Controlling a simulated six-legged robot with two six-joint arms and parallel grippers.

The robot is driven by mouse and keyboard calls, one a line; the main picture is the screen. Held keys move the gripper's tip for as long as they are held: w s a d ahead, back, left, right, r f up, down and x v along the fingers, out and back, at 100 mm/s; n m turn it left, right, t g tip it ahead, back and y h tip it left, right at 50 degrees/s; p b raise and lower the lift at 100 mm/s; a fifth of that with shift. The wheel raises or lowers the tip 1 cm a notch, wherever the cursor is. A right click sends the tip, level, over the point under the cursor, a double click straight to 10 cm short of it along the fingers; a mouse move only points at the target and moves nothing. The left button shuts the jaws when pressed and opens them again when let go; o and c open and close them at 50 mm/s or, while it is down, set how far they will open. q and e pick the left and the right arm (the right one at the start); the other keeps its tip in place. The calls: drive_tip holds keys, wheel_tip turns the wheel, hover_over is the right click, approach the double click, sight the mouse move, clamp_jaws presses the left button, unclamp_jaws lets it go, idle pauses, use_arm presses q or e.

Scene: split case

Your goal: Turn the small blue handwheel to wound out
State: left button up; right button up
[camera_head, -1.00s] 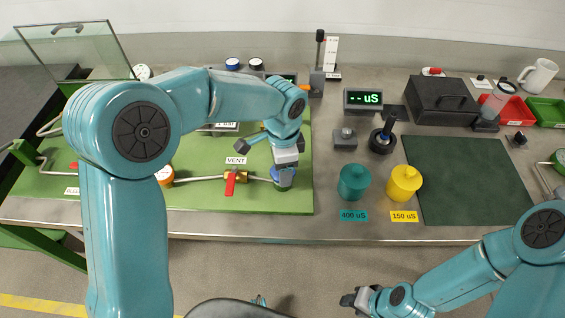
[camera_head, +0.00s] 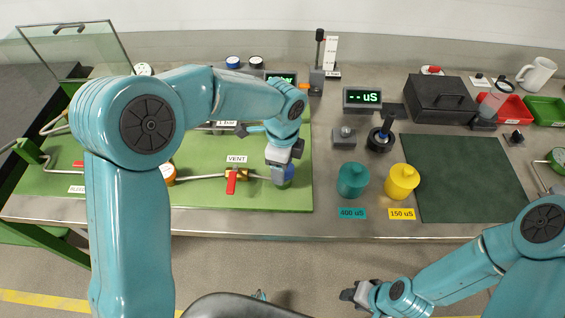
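The small blue handwheel (camera_head: 289,172) is at the right end of the pipe on the green panel (camera_head: 220,195). It is mostly hidden behind my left gripper (camera_head: 279,174), which reaches down over it from above. The fingers overlap the wheel in the picture; I cannot tell whether they are closed on its rim. My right gripper (camera_head: 352,296) is low in the picture, in front of the bench and away from the handwheel. Its finger gap is too small to judge.
A red-handled VENT valve (camera_head: 232,182) is left of the handwheel. Teal (camera_head: 352,180) and yellow (camera_head: 402,182) containers stand to the right. A black case (camera_head: 440,98) is behind the bare dark green mat (camera_head: 465,180).

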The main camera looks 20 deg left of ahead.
use_arm(q)
drive_tip(key=shift+w+r, duration=0.15)
drive_tip(key=o, duration=1.1)
drive_tip(key=shift+c, duration=0.2)
wheel_tip(320, 180, up, 16)
drive_tip(key=shift+r, duration=0.15)
